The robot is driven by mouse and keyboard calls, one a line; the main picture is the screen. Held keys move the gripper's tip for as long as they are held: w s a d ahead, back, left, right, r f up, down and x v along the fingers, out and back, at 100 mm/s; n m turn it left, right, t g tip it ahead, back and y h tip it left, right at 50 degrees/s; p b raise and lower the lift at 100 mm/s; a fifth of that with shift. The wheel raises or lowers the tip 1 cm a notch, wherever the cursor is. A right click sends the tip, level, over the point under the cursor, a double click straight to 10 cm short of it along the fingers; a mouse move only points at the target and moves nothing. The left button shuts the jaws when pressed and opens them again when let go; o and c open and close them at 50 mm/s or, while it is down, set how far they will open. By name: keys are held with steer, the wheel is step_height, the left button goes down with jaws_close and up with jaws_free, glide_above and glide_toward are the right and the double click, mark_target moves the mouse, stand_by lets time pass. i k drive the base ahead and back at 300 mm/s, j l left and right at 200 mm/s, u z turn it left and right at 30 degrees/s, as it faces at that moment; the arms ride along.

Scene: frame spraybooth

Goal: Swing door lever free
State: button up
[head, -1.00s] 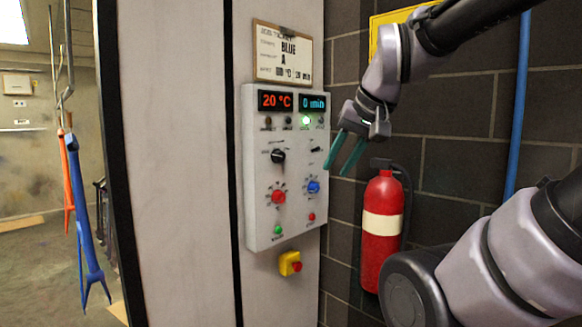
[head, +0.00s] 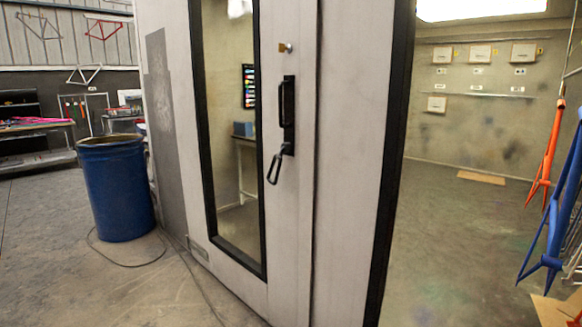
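The booth door (head: 285,230) is a pale panel with a tall black-framed window (head: 230,130). A black handle plate (head: 289,115) is mounted on it to the right of the window. The door lever (head: 274,168) is a dark loop hanging from the plate's lower end, tilted down and to the left. A small brass-coloured fitting (head: 286,47) sits above the plate. My gripper and arm are not in this view.
A blue drum (head: 113,190) stands on the floor at left, with a cable (head: 130,264) lying near it. The booth interior (head: 470,220) shows at right, with orange (head: 546,150) and blue (head: 562,210) frames hanging.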

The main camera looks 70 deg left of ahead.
mark_target(285, 147)
steer(key=u, duration=2.65)
steer(key=i, duration=1.1)
